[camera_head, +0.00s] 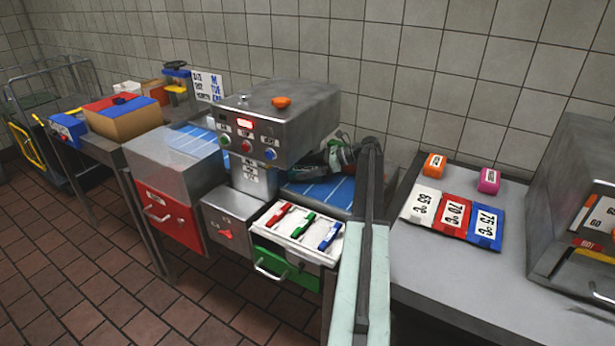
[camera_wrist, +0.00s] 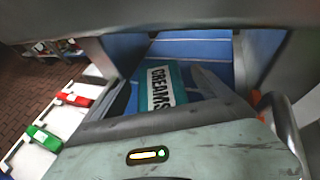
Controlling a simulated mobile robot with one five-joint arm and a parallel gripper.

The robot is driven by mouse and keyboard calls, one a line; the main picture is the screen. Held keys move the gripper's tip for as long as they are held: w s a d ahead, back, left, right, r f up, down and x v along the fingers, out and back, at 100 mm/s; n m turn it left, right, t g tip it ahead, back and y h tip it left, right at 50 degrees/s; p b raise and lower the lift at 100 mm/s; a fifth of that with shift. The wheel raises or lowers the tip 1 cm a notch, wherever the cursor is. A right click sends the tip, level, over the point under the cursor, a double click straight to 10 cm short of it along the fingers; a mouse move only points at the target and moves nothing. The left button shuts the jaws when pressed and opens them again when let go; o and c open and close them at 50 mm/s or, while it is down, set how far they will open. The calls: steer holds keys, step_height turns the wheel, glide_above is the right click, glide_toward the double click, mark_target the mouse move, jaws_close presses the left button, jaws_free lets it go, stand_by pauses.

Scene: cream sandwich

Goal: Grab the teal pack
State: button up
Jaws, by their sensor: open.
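The teal pack (camera_wrist: 163,86) shows in the wrist view, with a white label reading "CREAMS". It lies on the blue belt (camera_wrist: 197,48). My gripper (camera_wrist: 165,76) is open, with one dark finger on each side of the pack. I cannot tell whether either finger touches it. In the head view my gripper (camera_head: 338,158) is low over the blue belt, behind the machine's open tray and partly hidden by my arm.
The steel machine head (camera_head: 285,120) overhangs the belt just left of my gripper. A white tray (camera_head: 290,242) with red, green and blue clips juts out in front. Temperature cards (camera_head: 453,213) and orange and pink blocks lie on the right table. A tiled wall is behind.

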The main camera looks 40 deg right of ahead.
steer(key=shift+x, duration=0.85)
steer(key=c, duration=1.5)
